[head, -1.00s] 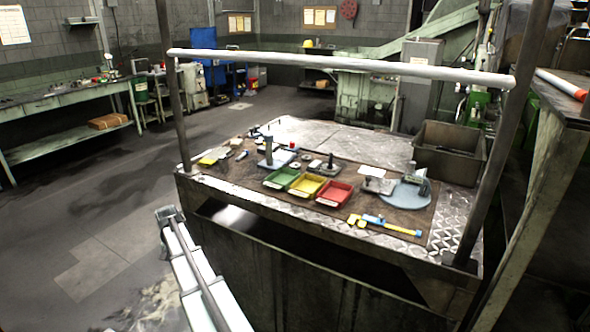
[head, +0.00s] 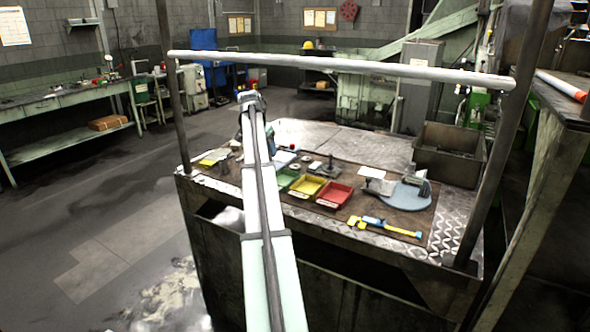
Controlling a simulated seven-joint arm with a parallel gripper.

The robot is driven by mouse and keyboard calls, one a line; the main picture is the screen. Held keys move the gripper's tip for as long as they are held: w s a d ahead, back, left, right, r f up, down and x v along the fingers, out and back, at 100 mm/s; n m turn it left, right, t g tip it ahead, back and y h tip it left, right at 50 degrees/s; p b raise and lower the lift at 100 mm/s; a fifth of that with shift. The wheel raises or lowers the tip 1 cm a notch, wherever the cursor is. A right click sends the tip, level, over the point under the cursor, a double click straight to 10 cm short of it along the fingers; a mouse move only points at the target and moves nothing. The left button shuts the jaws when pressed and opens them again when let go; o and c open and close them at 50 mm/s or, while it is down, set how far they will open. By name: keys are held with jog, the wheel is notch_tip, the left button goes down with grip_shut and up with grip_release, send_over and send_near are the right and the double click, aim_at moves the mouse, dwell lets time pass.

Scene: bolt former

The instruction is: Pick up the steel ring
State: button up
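Small round grey pieces (head: 306,158) lie on the brown mat behind the colored trays, left of a dark upright post on a base (head: 329,168). One may be the steel ring, but they are too small to tell apart. My arm rises from the bottom of the head view across the left part of the bench, up to a joint above its far edge. My gripper is not visible. The arm hides part of the bench's left side, including most of what stands left of the green tray.
Green (head: 287,178), yellow (head: 307,187) and red (head: 335,195) trays stand in a row. A blue-grey round plate (head: 405,196) and a yellow-blue tool (head: 384,227) lie right. A metal bin (head: 448,167) stands back right. A pale rail (head: 340,68) spans above the bench.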

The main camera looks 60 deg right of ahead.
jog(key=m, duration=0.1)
send_near(295, 168)
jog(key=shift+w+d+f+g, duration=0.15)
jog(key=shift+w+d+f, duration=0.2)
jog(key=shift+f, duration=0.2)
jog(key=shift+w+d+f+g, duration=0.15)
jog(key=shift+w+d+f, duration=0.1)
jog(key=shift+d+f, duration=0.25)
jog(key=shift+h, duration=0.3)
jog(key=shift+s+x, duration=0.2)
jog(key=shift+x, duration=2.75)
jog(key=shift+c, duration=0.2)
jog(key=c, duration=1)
